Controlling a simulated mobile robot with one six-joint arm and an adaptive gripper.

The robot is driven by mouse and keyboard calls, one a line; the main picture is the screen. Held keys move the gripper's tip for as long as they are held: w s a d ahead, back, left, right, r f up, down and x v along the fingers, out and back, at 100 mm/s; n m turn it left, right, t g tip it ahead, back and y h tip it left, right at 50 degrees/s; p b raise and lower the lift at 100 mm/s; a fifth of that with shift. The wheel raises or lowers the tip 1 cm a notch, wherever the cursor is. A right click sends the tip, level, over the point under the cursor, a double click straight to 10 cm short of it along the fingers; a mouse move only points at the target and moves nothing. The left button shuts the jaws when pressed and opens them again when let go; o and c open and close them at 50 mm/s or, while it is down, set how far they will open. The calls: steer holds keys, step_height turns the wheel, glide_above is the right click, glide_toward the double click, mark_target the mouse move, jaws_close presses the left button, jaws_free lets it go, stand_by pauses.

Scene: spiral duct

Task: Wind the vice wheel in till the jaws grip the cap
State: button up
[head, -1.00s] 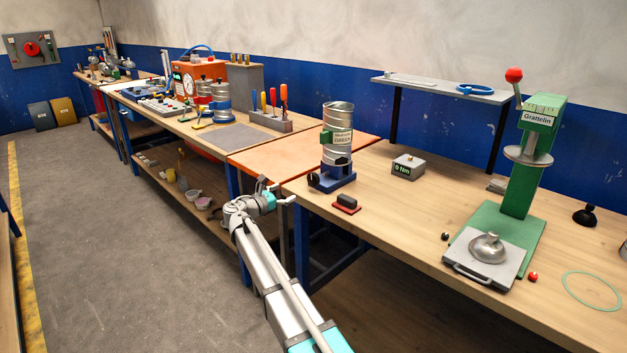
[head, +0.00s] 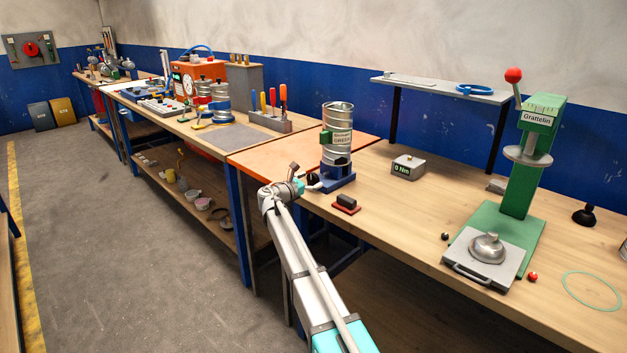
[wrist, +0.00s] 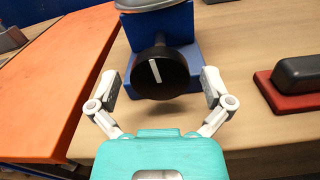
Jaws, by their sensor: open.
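The vice has a blue body (head: 341,181) and stands at the left end of the wooden bench. Its black round wheel, with a white mark, faces me in the wrist view (wrist: 162,77). A silver ribbed duct (head: 337,118) with a green label stands upright on the vice. The grey rim (wrist: 150,4) above the vice is cut off by the wrist frame; I cannot make out the cap or how the jaws sit on it. My gripper (head: 303,175) is open, with one finger each side of the wheel in the wrist view (wrist: 160,86), apart from it.
A red-based black block (head: 346,203) lies right of the vice. A grey box reading 0 Nm (head: 408,167) stands behind. A green press (head: 522,190) stands farther right.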

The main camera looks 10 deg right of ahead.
steer(key=shift+w+d, duration=0.3)
steer(key=shift+d, duration=0.2)
steer(key=c, duration=1.1)
